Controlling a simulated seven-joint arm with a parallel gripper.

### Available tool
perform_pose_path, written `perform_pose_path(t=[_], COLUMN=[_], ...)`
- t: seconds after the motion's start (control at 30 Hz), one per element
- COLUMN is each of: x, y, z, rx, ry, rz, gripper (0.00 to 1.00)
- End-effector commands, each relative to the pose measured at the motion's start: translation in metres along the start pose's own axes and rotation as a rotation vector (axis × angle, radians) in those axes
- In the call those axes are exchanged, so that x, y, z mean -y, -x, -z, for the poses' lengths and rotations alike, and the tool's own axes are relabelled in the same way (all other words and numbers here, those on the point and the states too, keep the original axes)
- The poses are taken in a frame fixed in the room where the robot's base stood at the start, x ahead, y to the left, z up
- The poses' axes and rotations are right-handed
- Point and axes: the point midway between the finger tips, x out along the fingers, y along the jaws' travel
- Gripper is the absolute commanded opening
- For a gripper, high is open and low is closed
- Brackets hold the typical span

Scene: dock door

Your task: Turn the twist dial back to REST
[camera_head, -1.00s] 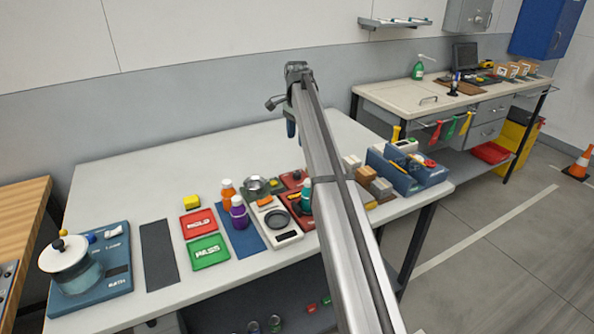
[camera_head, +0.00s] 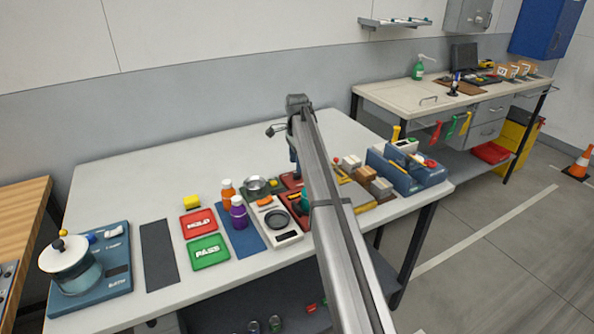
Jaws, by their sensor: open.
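I cannot clearly make out the twist dial or its REST mark. A red panel (camera_head: 289,181) sits in the middle of the white table, with small dark parts on it, partly hidden behind my arm. My gripper (camera_head: 295,164) hangs down at the arm's far end, above or near this panel. My arm covers most of it, so the fingertips are hard to see. It is open, and nothing shows held in it.
Left of the panel are a grey scale (camera_head: 287,236), orange bottle (camera_head: 228,194), purple bottle (camera_head: 239,214), red HOLD tray (camera_head: 198,224) and green PASS tray (camera_head: 209,252). Right are blocks (camera_head: 366,173) and a blue caddy (camera_head: 393,177). The table's back left is clear.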

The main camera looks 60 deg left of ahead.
Motion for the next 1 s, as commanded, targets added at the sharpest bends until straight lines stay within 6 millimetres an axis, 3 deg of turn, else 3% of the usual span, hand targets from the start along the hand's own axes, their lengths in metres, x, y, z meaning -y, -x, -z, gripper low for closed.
perform_pose_path(t=[0.1,0.3,0.7,1.0], x=[-0.001,0.000,0.000,0.000], y=[-0.018,-0.035,-0.040,-0.040], z=[0.000,0.000,0.000,0.000], rx=[0.000,0.000,0.000,0.000], ry=[0.000,0.000,0.001,0.001], rz=[-0.002,0.000,0.000,0.000], gripper=[0.58,0.58,0.58,0.31])
